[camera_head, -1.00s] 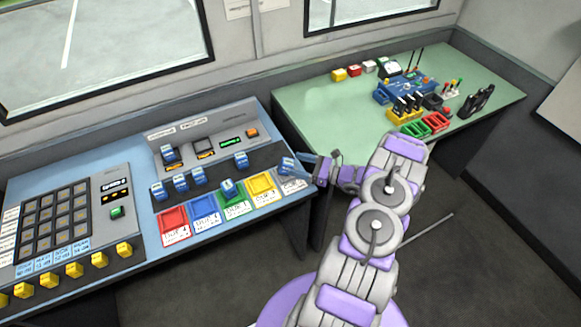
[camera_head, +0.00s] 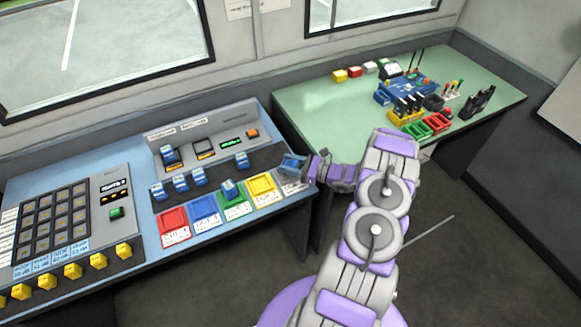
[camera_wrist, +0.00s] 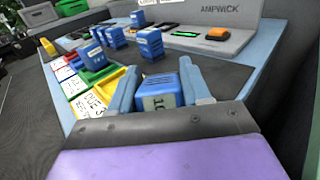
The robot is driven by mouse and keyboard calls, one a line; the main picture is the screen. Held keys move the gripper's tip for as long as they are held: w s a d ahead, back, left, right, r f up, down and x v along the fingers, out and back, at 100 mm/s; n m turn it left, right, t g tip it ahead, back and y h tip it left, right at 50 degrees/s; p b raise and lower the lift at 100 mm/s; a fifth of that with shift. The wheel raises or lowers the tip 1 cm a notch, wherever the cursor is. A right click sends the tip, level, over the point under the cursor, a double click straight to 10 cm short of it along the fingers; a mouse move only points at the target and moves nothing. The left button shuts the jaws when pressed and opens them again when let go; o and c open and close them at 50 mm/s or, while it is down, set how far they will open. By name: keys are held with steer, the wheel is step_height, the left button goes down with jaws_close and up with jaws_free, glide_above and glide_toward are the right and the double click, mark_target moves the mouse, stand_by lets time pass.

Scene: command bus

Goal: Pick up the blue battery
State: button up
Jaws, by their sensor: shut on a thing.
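A blue battery (camera_wrist: 160,92) with a pale, dark-marked label stands between the two blue fingers of my gripper (camera_wrist: 157,88) in the wrist view. My gripper is shut on it. In the head view my gripper (camera_head: 297,166) is at the right end of the blue console, and its fingers mostly hide this battery. Several other blue batteries stand on the console, such as one at the left (camera_head: 157,191) and one near the green tray (camera_head: 229,188). I cannot tell whether the held battery touches the console surface.
Red (camera_head: 173,219), blue (camera_head: 205,210), green (camera_head: 235,201) and yellow (camera_head: 263,187) trays line the console front. A keypad (camera_head: 52,222) and yellow blocks are at the left. A green table (camera_head: 310,110) with radio gear stands at the back right. Dark floor is open in front.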

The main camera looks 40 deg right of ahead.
steer(key=shift+a+r, duration=0.15)
steer(key=shift+a, duration=0.4)
steer(key=shift+c, duration=2.2)
steer(key=shift+d, duration=0.75)
steer(key=shift+r, duration=0.35)
steer(key=r, duration=0.1)
steer(key=a+r+p, duration=0.1)
steer(key=r, duration=0.1)
steer(key=shift+s+a+p, duration=0.2)
steer(key=shift+a+p, duration=0.1)
steer(key=shift+a, duration=0.05)
steer(key=shift+s+a+r+p, duration=0.2)
steer(key=shift+s+a+p, duration=0.2)
steer(key=shift+s+a, duration=1.4)
steer(key=shift+s+a+r+p, duration=0.15)
steer(key=shift+s+a+p, duration=0.2)
steer(key=shift+s+a, duration=1.4)
steer(key=shift+s+a+r+p, duration=0.2)
steer(key=shift+s+a+p, duration=0.2)
steer(key=shift+s+a, duration=1.35)
